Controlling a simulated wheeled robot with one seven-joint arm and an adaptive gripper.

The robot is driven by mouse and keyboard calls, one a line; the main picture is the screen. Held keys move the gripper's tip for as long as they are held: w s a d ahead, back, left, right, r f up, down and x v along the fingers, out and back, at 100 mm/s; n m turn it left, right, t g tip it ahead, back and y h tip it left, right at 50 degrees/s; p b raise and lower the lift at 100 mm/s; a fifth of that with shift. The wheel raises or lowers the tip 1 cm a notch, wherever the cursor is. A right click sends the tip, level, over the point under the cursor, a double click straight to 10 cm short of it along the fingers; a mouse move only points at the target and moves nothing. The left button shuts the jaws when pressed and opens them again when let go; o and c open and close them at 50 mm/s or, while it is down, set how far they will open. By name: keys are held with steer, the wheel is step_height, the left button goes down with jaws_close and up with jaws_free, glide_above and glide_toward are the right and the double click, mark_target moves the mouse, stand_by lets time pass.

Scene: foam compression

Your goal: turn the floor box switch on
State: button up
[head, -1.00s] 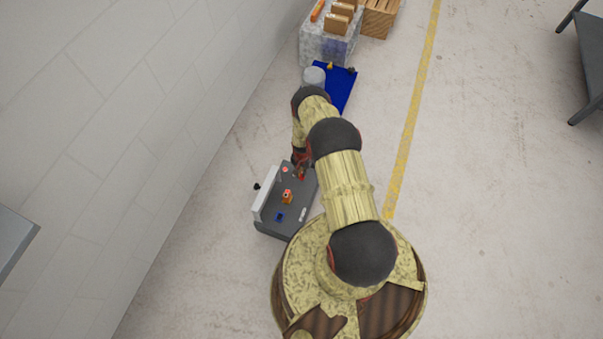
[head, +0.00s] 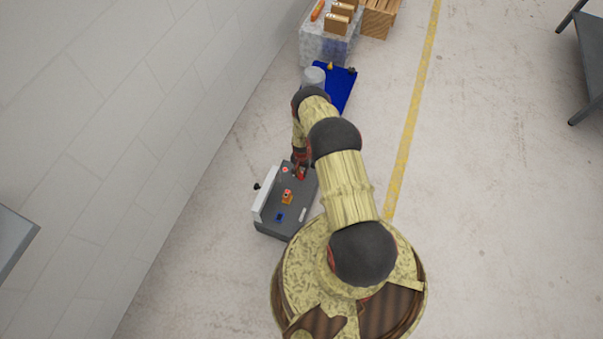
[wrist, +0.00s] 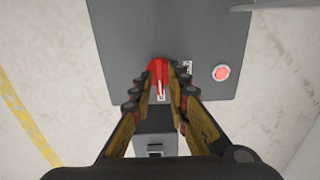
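The floor box (head: 268,228) is a dark grey box on the floor by the wall, left of my base. In the wrist view its grey panel (wrist: 120,40) fills the upper middle. A red switch handle (wrist: 157,72) stands at the panel's lower part, with small white markings beside it; it also shows as a red bit in the head view (head: 301,175). My gripper (wrist: 161,68) is over this handle, its two fingertips close in on either side of it. The fingers appear shut on it, but they hide part of it and the exact contact.
A round red button (wrist: 221,72) sits right of the handle. The box also bears an orange part (head: 287,197) and a blue part (head: 279,217). A blue mat (head: 342,90) with a grey cylinder lies beyond.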

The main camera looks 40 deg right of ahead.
mark_target(302, 174)
steer(key=shift+o, duration=0.7)
step_height(302, 174, up, 12)
stand_by(0.4)
stand_by(0.5)
